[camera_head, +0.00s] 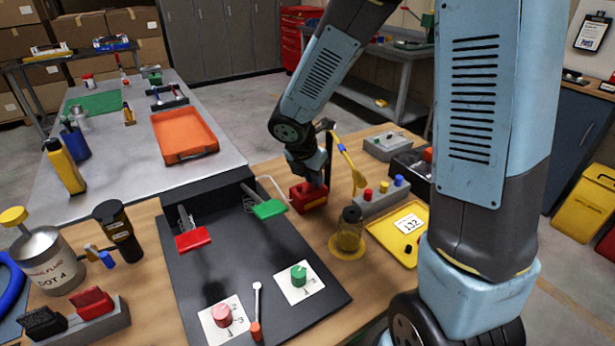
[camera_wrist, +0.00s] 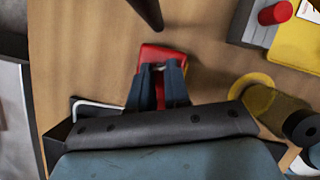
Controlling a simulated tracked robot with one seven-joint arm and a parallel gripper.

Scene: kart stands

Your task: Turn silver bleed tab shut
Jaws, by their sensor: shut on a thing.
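A red block (camera_head: 309,196) stands on the wooden bench right of the black board. In the wrist view the red block (camera_wrist: 153,53) lies under and between my fingers. My gripper (camera_wrist: 159,68) points down at it, and its two dark fingers are closed on a small pale silver piece, the bleed tab (camera_wrist: 158,66), at the top of the block. Most of the tab is hidden by the fingers, so I cannot tell its angle. In the head view my gripper (camera_head: 311,182) covers the block's upper part.
A black board (camera_head: 240,300) with red (camera_head: 194,239) and green (camera_head: 269,209) levers is at left. A jar (camera_head: 349,230), a yellow tray (camera_head: 385,235) and a grey block with coloured knobs (camera_head: 377,202) stand close right. A dark post with a yellow brush (camera_head: 350,165) rises beside my gripper.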

